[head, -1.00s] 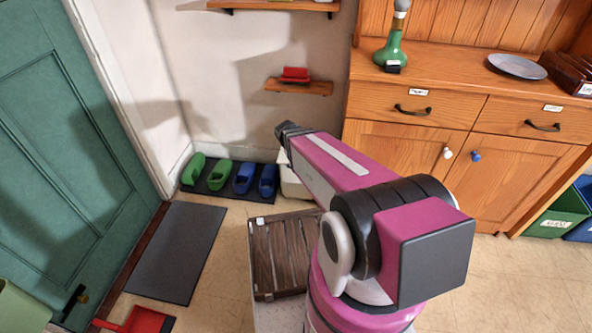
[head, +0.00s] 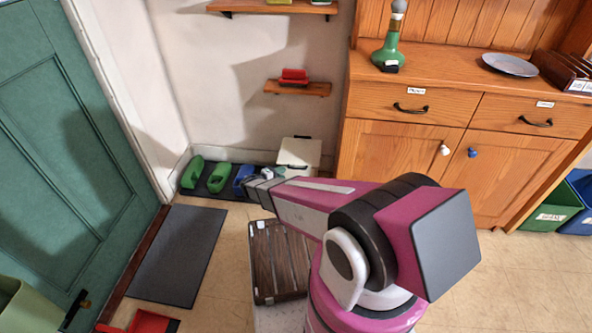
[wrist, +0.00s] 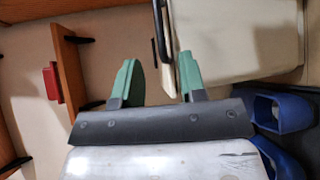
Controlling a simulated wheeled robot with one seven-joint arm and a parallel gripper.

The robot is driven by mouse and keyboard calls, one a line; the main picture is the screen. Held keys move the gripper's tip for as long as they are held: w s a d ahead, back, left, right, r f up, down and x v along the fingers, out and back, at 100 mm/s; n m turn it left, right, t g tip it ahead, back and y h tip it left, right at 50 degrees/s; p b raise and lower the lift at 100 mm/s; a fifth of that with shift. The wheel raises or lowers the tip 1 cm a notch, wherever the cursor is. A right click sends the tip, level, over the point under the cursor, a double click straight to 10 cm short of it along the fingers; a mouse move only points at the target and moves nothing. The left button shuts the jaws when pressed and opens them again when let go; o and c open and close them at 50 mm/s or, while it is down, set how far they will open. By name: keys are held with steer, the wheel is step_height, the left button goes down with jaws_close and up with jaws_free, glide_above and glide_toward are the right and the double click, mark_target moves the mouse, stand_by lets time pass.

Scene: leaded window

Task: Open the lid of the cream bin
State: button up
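The cream bin (head: 301,152) stands on the floor against the wall, left of the wooden cupboard. Its pale top looks flat and shut, with a small dark part at the back edge. In the wrist view, the bin (wrist: 237,38) fills the upper right, with a black strip and a cream lid edge along its left side. My gripper (head: 262,181) is in front of the bin, at its lower left in the head view. In the wrist view, the green fingers of my gripper (wrist: 158,78) are apart. The lid edge shows between them, touching nothing that I can make out.
Blue clogs (head: 243,178) and green clogs (head: 218,177) stand left of the bin. A small shelf with a red object (head: 294,76) is on the wall above. A dark slatted crate (head: 278,262) is below my arm. The wooden cupboard (head: 395,155) stands to the right.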

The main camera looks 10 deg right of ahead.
steer(key=x, duration=0.9)
steer(key=shift+f, duration=0.1)
jaws_close()
